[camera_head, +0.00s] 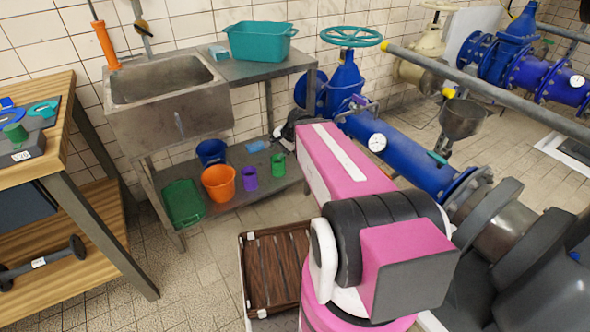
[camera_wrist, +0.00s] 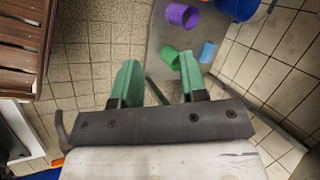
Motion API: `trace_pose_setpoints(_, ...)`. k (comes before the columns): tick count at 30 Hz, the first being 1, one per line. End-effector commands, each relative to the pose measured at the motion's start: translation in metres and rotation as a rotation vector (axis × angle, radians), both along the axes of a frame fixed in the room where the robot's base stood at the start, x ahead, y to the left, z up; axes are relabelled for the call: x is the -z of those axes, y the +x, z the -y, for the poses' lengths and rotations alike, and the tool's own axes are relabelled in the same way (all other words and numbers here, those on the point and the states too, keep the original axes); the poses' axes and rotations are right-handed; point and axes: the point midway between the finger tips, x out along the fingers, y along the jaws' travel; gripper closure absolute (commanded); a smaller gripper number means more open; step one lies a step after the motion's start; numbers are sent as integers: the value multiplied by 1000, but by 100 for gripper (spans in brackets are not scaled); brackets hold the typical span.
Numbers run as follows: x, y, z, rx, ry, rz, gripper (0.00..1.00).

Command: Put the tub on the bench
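A teal tub (camera_head: 262,41) stands upright on the metal sink bench (camera_head: 245,70), right of the sink basin. A green tub (camera_head: 183,203) is on the bench's lower shelf (camera_head: 228,200), at its left end. A wooden workbench (camera_head: 66,130) stands at the left edge of the head view. My gripper (camera_wrist: 158,62) shows in the wrist view with its two green fingers apart and nothing between them. It points down over the floor near the lower shelf. Neither tub is visible in the wrist view. In the head view my arm mostly hides the gripper.
The shelf also holds a blue bucket (camera_head: 211,152), an orange bucket (camera_head: 219,183), a purple cup (camera_head: 249,178) and a green cup (camera_head: 278,164). A brown slatted crate (camera_head: 275,268) is on the floor. Blue pipework (camera_head: 405,158) runs along the right.

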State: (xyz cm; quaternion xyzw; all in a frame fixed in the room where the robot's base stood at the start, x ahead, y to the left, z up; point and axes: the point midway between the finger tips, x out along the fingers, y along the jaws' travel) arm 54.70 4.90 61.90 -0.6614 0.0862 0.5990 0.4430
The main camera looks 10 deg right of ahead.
Motion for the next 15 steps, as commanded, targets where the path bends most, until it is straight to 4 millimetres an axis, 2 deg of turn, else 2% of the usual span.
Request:
trace_pose_setpoints(1, 12, -16, 5, -129, -103, -5, 61)
trace_pose_setpoints(3, 25, -33, 16, -314, -238, -13, 61)
trace_pose_setpoints(7, 39, -57, 34, -584, -415, -50, 61)
trace_pose_setpoints(10, 44, -66, 44, -710, -490, -74, 61)
trace_pose_setpoints(15, 45, -71, 50, -781, -529, -88, 61)
